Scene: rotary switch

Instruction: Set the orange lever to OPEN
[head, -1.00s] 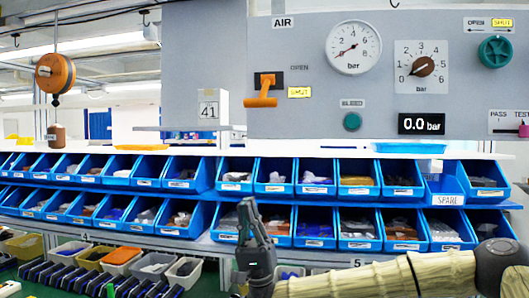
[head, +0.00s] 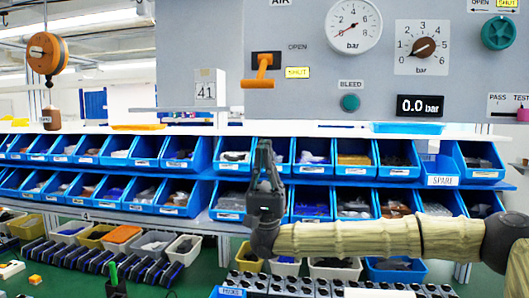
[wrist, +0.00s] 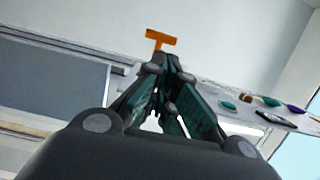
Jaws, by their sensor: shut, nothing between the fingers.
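The orange lever (head: 260,83) sticks out from a black slot plate (head: 277,59) on the grey wall panel. Its handle hangs low, about level with the yellow-lit SHUT label (head: 297,72); the OPEN label (head: 297,47) is above that. My gripper (head: 264,145) is shut and empty, pointing up, below the lever and apart from it, in front of the blue bins. In the wrist view the lever (wrist: 161,40) shows as an orange T just beyond the closed fingertips (wrist: 168,60). The gap in depth is hard to tell.
A pressure gauge (head: 353,25), a pressure knob (head: 424,47), a green BLEED button (head: 350,102) and a 0.0 bar display (head: 420,106) are on the panel right of the lever. A box marked 41 (head: 206,90) stands at its left. A white ledge (head: 330,128) runs below.

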